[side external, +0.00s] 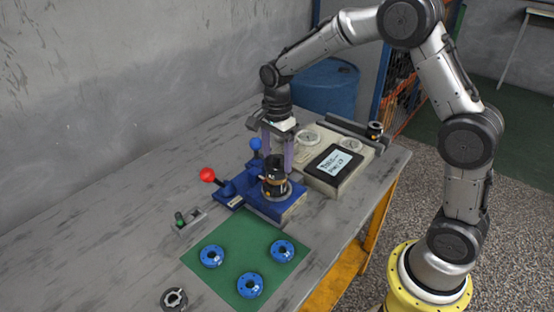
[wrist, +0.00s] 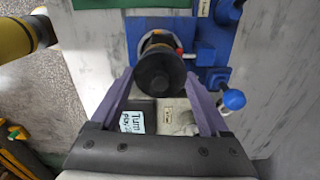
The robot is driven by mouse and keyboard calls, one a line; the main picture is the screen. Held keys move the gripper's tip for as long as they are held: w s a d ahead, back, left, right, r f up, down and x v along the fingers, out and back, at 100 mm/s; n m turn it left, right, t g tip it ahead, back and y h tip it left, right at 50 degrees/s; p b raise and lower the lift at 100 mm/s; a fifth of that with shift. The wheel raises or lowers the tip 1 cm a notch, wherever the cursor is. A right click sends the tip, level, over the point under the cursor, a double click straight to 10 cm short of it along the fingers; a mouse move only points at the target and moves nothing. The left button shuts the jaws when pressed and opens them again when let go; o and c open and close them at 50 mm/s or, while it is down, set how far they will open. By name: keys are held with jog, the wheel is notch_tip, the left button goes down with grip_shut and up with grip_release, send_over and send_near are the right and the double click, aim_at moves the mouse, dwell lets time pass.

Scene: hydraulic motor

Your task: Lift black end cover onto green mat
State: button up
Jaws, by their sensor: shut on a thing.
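The black end cover (side external: 274,161) is the dark round top of the motor stack, upright in the blue fixture (side external: 290,207). In the wrist view the cover (wrist: 158,74) is a black disc facing the camera, with a brass-coloured part just beyond it. My gripper (side external: 277,167) points straight down with its purple fingers on either side of the cover. In the wrist view my gripper (wrist: 159,80) is shut on it. The cover looks still seated on the stack; any gap beneath it is hidden. The green mat (side external: 228,232) lies flat in front of the fixture.
Three blue rings (side external: 250,285) lie on the mat, with bare green between them. A dark ring part (side external: 174,299) lies off the mat. Red (side external: 207,175) and blue (side external: 255,143) knobbed levers rise beside the fixture. A beige box with a display (side external: 334,164) stands behind.

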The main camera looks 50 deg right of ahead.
notch_tip(320, 180, up, 2)
jog(key=shift+w+r, duration=0.1)
jog(key=shift+r, duration=0.15)
jog(key=s+r, duration=0.9)
jog(key=s, duration=0.5)
jog(key=shift+a+r, duration=0.4)
jog(key=shift+r, duration=0.1)
jog(key=shift+r, duration=0.7)
